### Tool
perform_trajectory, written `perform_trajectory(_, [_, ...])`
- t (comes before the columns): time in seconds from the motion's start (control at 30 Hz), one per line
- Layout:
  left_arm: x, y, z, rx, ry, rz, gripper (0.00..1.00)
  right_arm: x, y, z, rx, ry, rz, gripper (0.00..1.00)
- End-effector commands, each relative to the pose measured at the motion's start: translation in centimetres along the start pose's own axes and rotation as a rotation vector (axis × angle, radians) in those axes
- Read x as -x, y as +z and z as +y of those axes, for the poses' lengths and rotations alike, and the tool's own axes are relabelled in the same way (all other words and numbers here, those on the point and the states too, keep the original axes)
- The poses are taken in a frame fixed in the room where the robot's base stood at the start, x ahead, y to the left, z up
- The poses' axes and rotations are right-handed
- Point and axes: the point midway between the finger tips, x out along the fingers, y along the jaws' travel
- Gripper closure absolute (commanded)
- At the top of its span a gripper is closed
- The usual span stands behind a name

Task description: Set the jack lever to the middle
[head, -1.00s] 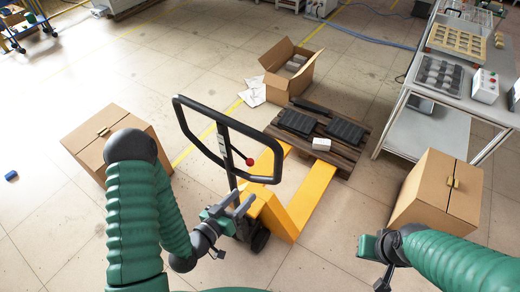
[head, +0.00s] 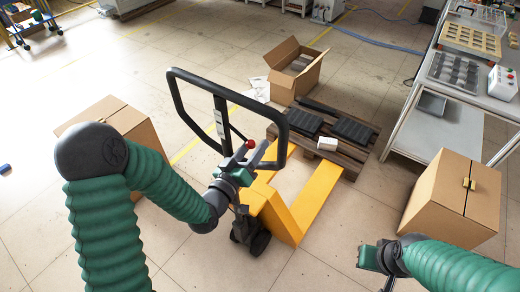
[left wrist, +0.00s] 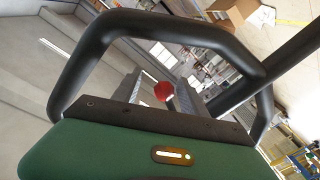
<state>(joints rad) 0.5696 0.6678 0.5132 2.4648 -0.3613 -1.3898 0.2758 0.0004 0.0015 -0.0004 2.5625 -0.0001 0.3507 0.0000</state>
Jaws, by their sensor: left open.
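The jack lever is a small lever with a red knob (head: 250,144) inside the black handle loop (head: 172,90) of a yellow pallet jack (head: 290,212). My left gripper (head: 252,153) is open at the loop's lower right, close to the knob. In the left wrist view the red knob (left wrist: 163,92) appears between the two open fingers (left wrist: 158,95), with the black loop around them. I cannot tell whether the fingers touch it. My right gripper (head: 372,262) is low at the right, away from the jack, and its fingers are not clear.
A wooden pallet (head: 357,166) with dark trays and a small white box lies beyond the jack. An open carton (head: 296,84) stands behind it. Closed cartons stand left (head: 143,127) and right (head: 452,200). A workbench (head: 492,104) is at the right.

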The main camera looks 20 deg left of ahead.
Motion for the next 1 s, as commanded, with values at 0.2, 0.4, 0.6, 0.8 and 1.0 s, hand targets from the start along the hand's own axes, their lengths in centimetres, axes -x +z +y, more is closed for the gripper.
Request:
perform_trajectory(0.2, [-3.5, -0.5, 0.2, 0.003, 0.000, 0.001, 0.50, 1.1, -0.4, 0.0, 0.001, 0.000, 0.005, 1.00])
perform_trajectory(0.4, [-4.1, -0.3, 0.5, -0.001, 0.000, -0.001, 0.50, 1.1, -0.4, 0.0, 0.001, 0.000, 0.005, 1.00])
perform_trajectory(0.6, [-4.1, -0.3, 0.5, -0.002, 0.000, 0.000, 0.60, 1.1, -0.4, 0.0, 0.001, 0.000, 0.004, 1.00])
perform_trajectory(0.8, [-4.0, -0.3, 0.3, 0.000, 0.001, 0.000, 0.86, 1.1, -0.4, 0.0, 0.001, 0.000, 0.004, 1.00])
perform_trajectory(1.0, [-4.0, -0.4, 0.3, -0.001, -0.001, 0.002, 1.00, 1.1, -0.4, 0.0, 0.001, 0.000, 0.005, 1.00])
